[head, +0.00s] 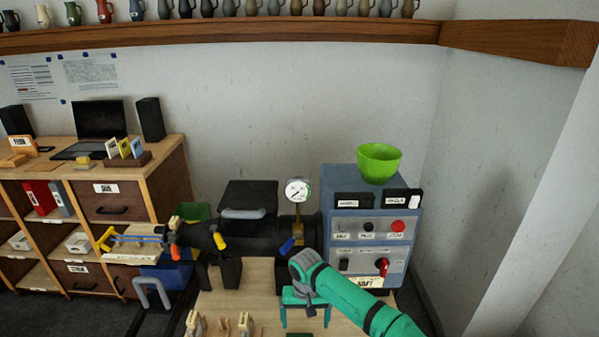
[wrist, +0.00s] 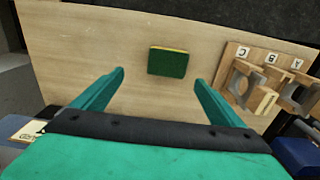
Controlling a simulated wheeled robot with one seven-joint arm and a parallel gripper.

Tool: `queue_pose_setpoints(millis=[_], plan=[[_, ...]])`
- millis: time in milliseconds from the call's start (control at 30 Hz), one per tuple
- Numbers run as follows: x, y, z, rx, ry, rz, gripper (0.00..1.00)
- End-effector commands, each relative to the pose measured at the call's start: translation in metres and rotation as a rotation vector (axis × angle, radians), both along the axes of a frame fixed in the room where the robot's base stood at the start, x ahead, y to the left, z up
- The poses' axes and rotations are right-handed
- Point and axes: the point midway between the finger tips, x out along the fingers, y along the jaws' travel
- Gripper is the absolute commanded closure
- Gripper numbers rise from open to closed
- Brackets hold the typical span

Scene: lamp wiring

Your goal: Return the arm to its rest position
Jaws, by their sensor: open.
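My gripper (head: 305,320) hangs at the end of my teal arm, in front of the machine in the head view, with its fingers pointing down over the wooden table (head: 237,300). In the wrist view my gripper (wrist: 159,76) has its two teal fingers wide apart with nothing between them. A green sponge with a yellow edge (wrist: 168,62) lies on the table beyond the fingertips, apart from them. My arm runs from the gripper to the lower right of the head view.
A wooden holder marked C, B, A (wrist: 240,60) stands right of the sponge. A black horizontal machine (head: 262,236) with a gauge (head: 298,190) stands behind the gripper. A blue-grey control box (head: 345,220) carries a green bowl (head: 379,165). A shelf unit (head: 170,185) stands left.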

Motion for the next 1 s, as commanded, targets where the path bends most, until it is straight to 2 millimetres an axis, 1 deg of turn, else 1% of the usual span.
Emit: queue_pose_setpoints(millis=[33,67,100,167,200,267,300,367,400,467,500,567,600,667,700,767,800,867,900,967,1000], plan=[[-0.002,-0.020,-0.005,-0.009,-0.016,-0.006,0.08],[-0.004,-0.033,-0.008,-0.018,-0.027,-0.007,0.08],[-0.007,-0.051,-0.013,-0.027,-0.045,-0.007,0.08],[-0.014,-0.082,-0.022,-0.046,-0.073,-0.002,0.08],[-0.019,-0.102,-0.029,-0.057,-0.092,0.002,0.08],[-0.030,-0.130,-0.038,-0.074,-0.118,0.010,0.08],[-0.039,-0.149,-0.045,-0.084,-0.133,0.015,0.08],[-0.053,-0.175,-0.054,-0.098,-0.155,0.026,0.08],[-0.063,-0.191,-0.060,-0.106,-0.169,0.033,0.08],[-0.080,-0.214,-0.069,-0.118,-0.188,0.046,0.08],[-0.093,-0.228,-0.075,-0.125,-0.199,0.054,0.08],[-0.112,-0.248,-0.084,-0.133,-0.216,0.068,0.08],[-0.126,-0.259,-0.089,-0.136,-0.226,0.078,0.08],[-0.148,-0.274,-0.098,-0.141,-0.240,0.092,0.08],[-0.164,-0.284,-0.103,-0.143,-0.249,0.101,0.08],[-0.188,-0.295,-0.111,-0.144,-0.262,0.116,0.08],[-0.204,-0.301,-0.116,-0.141,-0.272,0.125,0.08],[-0.229,-0.307,-0.124,-0.138,-0.284,0.140,0.08],[-0.246,-0.310,-0.129,-0.134,-0.294,0.148,0.08],[-0.271,-0.312,-0.135,-0.126,-0.308,0.160,0.08],[-0.288,-0.312,-0.139,-0.120,-0.319,0.170,0.08]])
